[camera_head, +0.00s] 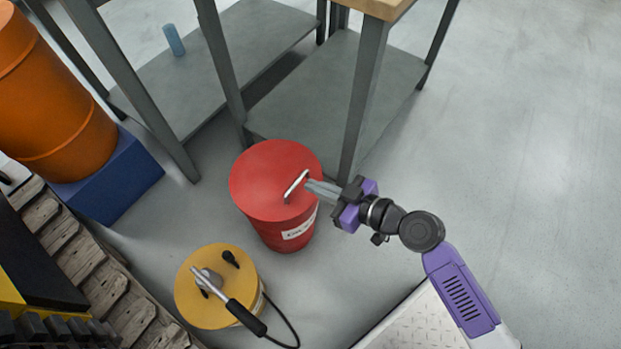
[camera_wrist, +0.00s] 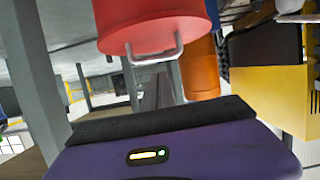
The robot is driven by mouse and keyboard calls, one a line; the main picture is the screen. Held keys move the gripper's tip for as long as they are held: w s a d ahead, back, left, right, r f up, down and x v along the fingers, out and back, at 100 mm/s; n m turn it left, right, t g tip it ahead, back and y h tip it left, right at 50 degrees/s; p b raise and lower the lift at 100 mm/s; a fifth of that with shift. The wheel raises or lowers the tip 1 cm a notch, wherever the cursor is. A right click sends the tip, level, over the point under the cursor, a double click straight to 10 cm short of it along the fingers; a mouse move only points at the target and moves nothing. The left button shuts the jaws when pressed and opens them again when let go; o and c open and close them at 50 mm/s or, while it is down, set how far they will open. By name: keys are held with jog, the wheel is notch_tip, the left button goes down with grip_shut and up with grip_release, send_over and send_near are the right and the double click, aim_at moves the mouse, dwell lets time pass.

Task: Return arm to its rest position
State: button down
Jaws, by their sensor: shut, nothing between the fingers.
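My gripper (camera_head: 312,188) is purple and black, at the end of my arm, which reaches left from the lower right in the head view. Its fingers are shut, and their tips are at or close to the metal handle (camera_head: 297,186) on the lid of a red drum (camera_head: 262,178). I cannot tell whether they touch the handle. In the wrist view the red drum (camera_wrist: 150,25) hangs across the top of the picture, with its handle (camera_wrist: 155,55) just below it. The fingers are not clear in the wrist view.
A yellow canister (camera_head: 205,310) with a hose and nozzle stands left of my base. A grey metal workbench (camera_head: 340,95) stands behind the red drum. An orange drum (camera_head: 50,100) on a blue block (camera_head: 125,185) and a track (camera_head: 95,265) are at left. The floor at right is clear.

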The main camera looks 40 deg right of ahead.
jog(key=s+d+f+b, duration=0.1)
jog(key=s+f, duration=0.2)
jog(key=s, duration=0.2)
jog(key=shift+d, duration=0.35)
jog(key=s+d+r+m+t+h, duration=0.1)
jog(key=s+d+r+m+h, duration=0.3)
jog(key=m+h, duration=0.1)
jog(key=s+a+r+n, duration=0.1)
jog(key=s+a+r, duration=0.35)
jog(key=s, duration=0.25)
jog(key=s+a+r, duration=0.4)
jog(key=s+r, duration=0.2)
jog(key=s, duration=0.1)
notch_tip(320, 180, up, 31)
jog(key=p, duration=3.1)
jog(key=shift+s+f+y, duration=0.15)
jog(key=shift+s+y, duration=0.1)
jog(key=shift+y, duration=0.05)
